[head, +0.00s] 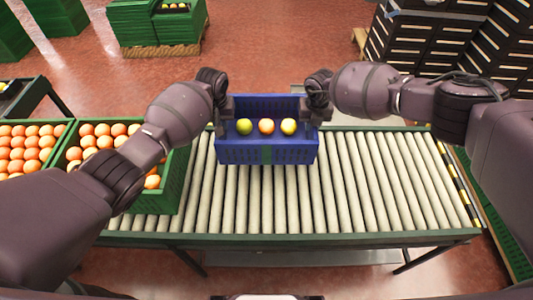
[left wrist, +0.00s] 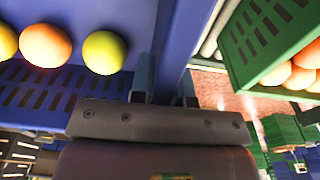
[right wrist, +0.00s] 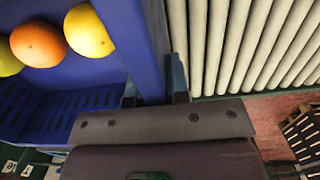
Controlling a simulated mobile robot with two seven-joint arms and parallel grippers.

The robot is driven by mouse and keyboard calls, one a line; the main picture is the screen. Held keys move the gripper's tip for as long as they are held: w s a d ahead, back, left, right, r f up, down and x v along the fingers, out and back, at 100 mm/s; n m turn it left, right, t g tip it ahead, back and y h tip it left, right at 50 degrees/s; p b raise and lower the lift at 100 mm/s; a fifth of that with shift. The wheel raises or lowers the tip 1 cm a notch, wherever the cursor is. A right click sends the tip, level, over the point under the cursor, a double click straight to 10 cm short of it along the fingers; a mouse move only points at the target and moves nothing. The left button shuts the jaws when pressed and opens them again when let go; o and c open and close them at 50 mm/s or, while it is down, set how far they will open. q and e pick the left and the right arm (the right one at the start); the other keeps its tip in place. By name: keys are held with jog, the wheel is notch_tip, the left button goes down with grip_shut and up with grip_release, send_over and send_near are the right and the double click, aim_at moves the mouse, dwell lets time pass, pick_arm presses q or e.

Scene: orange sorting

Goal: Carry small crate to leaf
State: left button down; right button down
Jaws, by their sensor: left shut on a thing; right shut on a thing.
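The small blue crate (head: 267,152) is at the back middle of the roller conveyor and holds three fruits in a row: a green-yellow one (head: 244,126), an orange one (head: 266,126) and a yellow one (head: 289,126). My left gripper (head: 225,108) is shut on the crate's left wall; the left wrist view shows its fingers (left wrist: 165,88) astride that wall. My right gripper (head: 312,108) is shut on the right wall, also seen in the right wrist view (right wrist: 153,88). I cannot tell whether the crate touches the rollers, or which part is the leaf.
The roller conveyor (head: 345,190) is bare right of and in front of the crate. A green crate of oranges (head: 181,180) stands close on the left, with another (head: 35,125) beyond. Yellow-black striping (head: 455,185) marks the conveyor's right end. Black crates (head: 425,45) stack behind.

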pick_arm(q)
jog(key=shift+r, duration=0.1)
pick_arm(e)
jog(key=shift+r, duration=0.15)
dwell(0.4)
